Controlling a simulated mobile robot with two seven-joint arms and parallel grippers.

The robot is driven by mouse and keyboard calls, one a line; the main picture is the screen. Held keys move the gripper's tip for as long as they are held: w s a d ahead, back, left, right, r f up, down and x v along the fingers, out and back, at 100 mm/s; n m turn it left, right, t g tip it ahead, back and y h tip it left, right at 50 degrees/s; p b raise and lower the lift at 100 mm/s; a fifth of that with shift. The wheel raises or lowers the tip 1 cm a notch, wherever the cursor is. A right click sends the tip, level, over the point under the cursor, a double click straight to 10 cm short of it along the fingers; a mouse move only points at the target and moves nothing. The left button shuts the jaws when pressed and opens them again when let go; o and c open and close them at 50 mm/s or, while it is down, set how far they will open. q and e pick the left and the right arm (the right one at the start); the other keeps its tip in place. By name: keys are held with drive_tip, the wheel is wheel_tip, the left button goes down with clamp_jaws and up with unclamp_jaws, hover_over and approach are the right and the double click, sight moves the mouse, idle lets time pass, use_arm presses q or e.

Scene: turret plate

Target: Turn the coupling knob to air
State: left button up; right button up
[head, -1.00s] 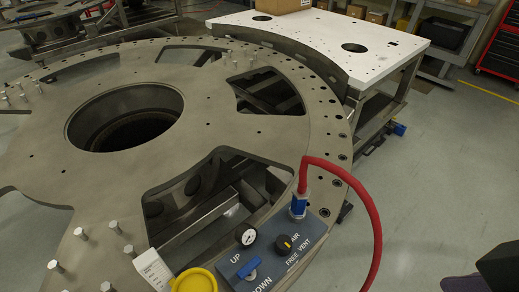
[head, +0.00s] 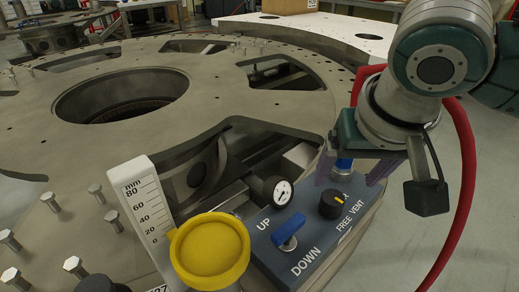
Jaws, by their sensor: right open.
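I cannot tell exactly which label the mark points to. My right gripper (head: 356,175) hangs just behind and above the knob, in front of the blue hose fitting (head: 343,167). Its purple fingers are spread apart, and the knob is not between them. My left gripper is out of view.
A blue UP/DOWN lever (head: 288,230) and a gauge (head: 278,191) sit left of the knob. A yellow cap (head: 210,250) and a white millimetre scale (head: 143,207) stand further left. A red hose (head: 466,170) loops at the right. The large turret plate (head: 220,95) fills the back.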

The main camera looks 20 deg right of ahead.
sight(334, 197)
drive_tip(key=b+x, duration=0.2)
drive_tip(key=x, duration=0.7)
drive_tip(key=shift+w+f, duration=0.15)
drive_tip(key=shift+f, duration=0.1)
drive_tip(key=c, duration=0.8)
clamp_jaws()
